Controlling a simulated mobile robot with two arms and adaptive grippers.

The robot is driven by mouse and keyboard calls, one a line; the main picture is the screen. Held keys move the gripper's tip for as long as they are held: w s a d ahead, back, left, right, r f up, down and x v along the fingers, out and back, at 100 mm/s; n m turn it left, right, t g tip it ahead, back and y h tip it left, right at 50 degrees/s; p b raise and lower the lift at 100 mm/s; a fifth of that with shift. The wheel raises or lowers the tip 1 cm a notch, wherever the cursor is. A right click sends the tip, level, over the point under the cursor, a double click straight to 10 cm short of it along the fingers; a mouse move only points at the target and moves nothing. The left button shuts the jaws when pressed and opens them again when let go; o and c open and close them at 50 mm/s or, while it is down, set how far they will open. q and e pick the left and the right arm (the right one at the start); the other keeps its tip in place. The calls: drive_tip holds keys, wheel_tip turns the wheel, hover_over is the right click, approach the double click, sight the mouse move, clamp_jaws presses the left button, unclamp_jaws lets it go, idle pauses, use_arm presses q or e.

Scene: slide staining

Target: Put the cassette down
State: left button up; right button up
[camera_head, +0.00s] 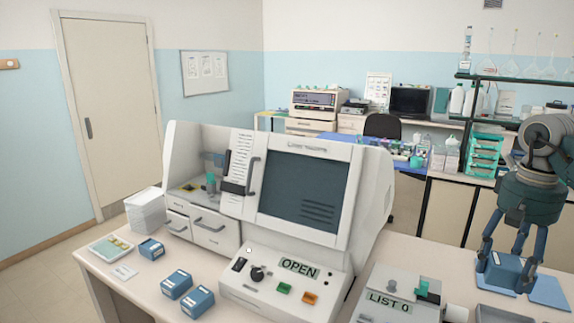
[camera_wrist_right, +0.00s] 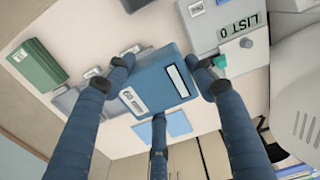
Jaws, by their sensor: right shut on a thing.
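My right gripper (camera_head: 508,258) is at the right of the head view, pointing down, its fingers closed around a blue cassette (camera_head: 502,272). In the right wrist view the cassette (camera_wrist_right: 162,82) sits between the fingertips of the right gripper (camera_wrist_right: 165,80), with a white label and a dark-edged slot on its face. Light blue mats (camera_head: 549,292) lie on the bench below and beside it; one mat (camera_wrist_right: 178,124) also shows past the cassette in the wrist view. I cannot tell whether the cassette touches the surface. My left gripper is not in view.
A large white machine (camera_head: 340,155) marked OPEN fills the middle of the bench. A smaller device (camera_head: 385,308) marked LIST 0 stands left of my right gripper. A grey tray (camera_head: 500,315) is in front. Several blue boxes (camera_head: 176,284) lie at left.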

drive_tip(key=w+a+f+n, duration=0.1)
drive_tip(key=a+f, duration=0.2)
drive_tip(key=a, duration=0.2)
drive_tip(key=s+a+f+n, duration=0.2)
drive_tip(key=s+a+f, duration=0.3)
drive_tip(key=s+a, duration=0.45)
drive_tip(key=s+a+f+n, duration=0.2)
drive_tip(key=s+a+f, duration=0.4)
drive_tip(key=s+a, duration=0.3)
use_arm(q)
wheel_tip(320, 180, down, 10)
drive_tip(key=b, duration=1)
use_arm(e)
wheel_tip(320, 180, down, 10)
drive_tip(key=w, duration=0.1)
drive_tip(key=shift+w+a, duration=0.15)
drive_tip(key=shift+a, duration=0.3)
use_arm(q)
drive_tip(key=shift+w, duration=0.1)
use_arm(e)
drive_tip(key=shift+d+r, duration=0.1)
